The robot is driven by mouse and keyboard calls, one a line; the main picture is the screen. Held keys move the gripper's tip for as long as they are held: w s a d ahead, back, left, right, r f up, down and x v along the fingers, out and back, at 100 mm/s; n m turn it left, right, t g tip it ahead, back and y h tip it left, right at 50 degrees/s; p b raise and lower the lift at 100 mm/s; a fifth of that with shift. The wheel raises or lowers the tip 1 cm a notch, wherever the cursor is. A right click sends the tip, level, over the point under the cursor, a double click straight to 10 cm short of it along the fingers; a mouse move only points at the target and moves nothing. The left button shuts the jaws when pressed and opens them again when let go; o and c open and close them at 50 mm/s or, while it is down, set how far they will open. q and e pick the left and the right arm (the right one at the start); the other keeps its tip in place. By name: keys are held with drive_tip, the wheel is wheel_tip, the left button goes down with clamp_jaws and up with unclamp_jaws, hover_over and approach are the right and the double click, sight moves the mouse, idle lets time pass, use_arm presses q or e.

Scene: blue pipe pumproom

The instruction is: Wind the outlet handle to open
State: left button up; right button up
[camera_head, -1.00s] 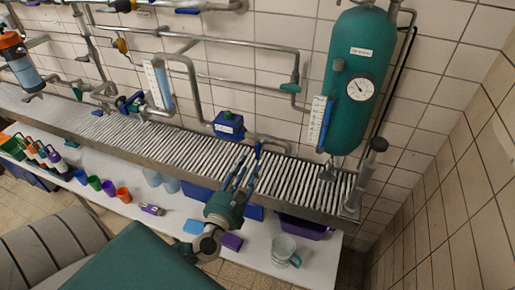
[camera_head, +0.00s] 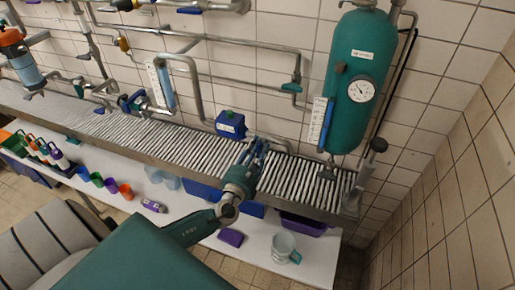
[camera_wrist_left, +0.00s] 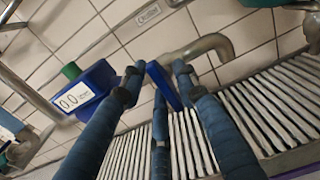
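A blue handle (camera_wrist_left: 164,86) shows in the left wrist view, next to the bent end of a metal pipe (camera_wrist_left: 202,47). I take it to be the outlet handle. In the head view it is mostly hidden behind my left gripper (camera_head: 258,150). In the wrist view the fingers of my left gripper (camera_wrist_left: 156,82) stand apart, with the blue handle between them. I cannot tell whether any finger touches it. A blue meter box (camera_head: 230,124) with a green top stands just left of the gripper; its display (camera_wrist_left: 74,98) appears to read 0.0. My right gripper is not in view.
A slatted metal grate (camera_head: 300,180) runs below the pipes. A green tank (camera_head: 358,85) with a round gauge hangs to the right. A white bench (camera_head: 310,262) in front holds cups, a glass jug (camera_head: 283,246) and a purple box (camera_head: 231,237). Tiled wall stands behind.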

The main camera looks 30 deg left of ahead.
use_arm(q)
clamp_jaws()
drive_tip(key=shift+f+n+b, duration=0.15)
drive_tip(key=shift+n+b, duration=0.25)
drive_tip(key=shift+b, duration=0.15)
drive_tip(key=shift+a+f+n+b, duration=0.15)
drive_tip(key=shift+n+b, duration=1.55)
drive_tip(key=shift+n, duration=1.5)
drive_tip(key=shift+d+f+n+b, duration=0.1)
drive_tip(key=shift+f+n+b, duration=0.1)
drive_tip(key=shift+n+b, duration=2.25)
drive_tip(key=shift+a+f+n+b, duration=0.15)
drive_tip(key=shift+n+b, duration=0.75)
drive_tip(key=shift+n, duration=3.05)
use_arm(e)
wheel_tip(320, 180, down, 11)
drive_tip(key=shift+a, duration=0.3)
use_arm(q)
drive_tip(key=shift+d, duration=0.1)
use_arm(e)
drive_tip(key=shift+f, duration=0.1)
